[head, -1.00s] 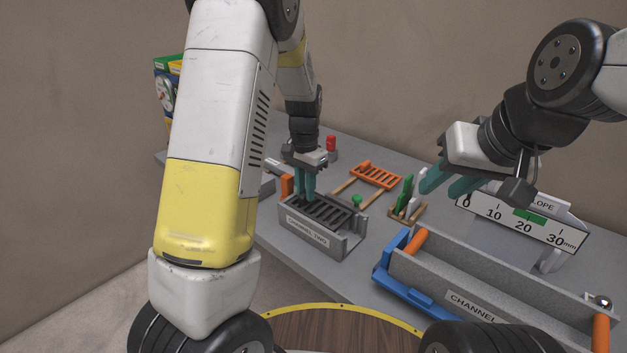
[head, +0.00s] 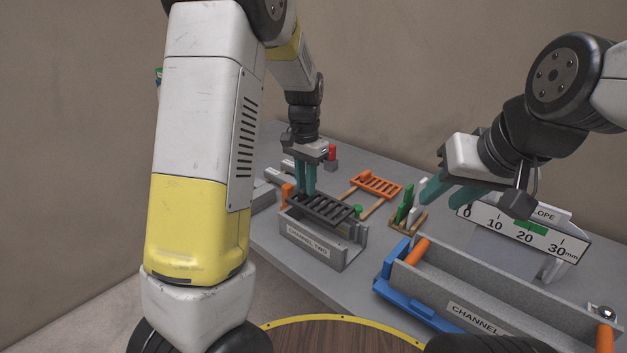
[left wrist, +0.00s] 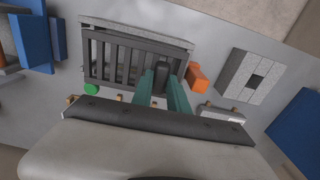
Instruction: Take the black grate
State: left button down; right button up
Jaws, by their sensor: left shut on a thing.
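The black grate (head: 328,209) has parallel bars and is held at its left part, just above the open top of the grey box (head: 342,258) labelled as a channel. My left gripper (head: 305,192) is shut on the grate from above. In the left wrist view the grate (left wrist: 122,60) shows below the teal fingertips, which meet at its dark tab; the box rim (left wrist: 135,28) shows past it. Whether the grate is fully clear of the box is hard to tell. My right gripper (head: 450,190) is open and empty, above the table on the right.
An orange rack (head: 375,186) lies behind the box. A small wooden stand (head: 409,219) with green and white pieces stands to its right. A long grey channel (head: 480,280) with orange handles and a blue frame fills the right front. A slope scale (head: 524,229) stands behind it.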

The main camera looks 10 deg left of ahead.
pick_arm(q)
jog(key=shift+r, duration=2.25)
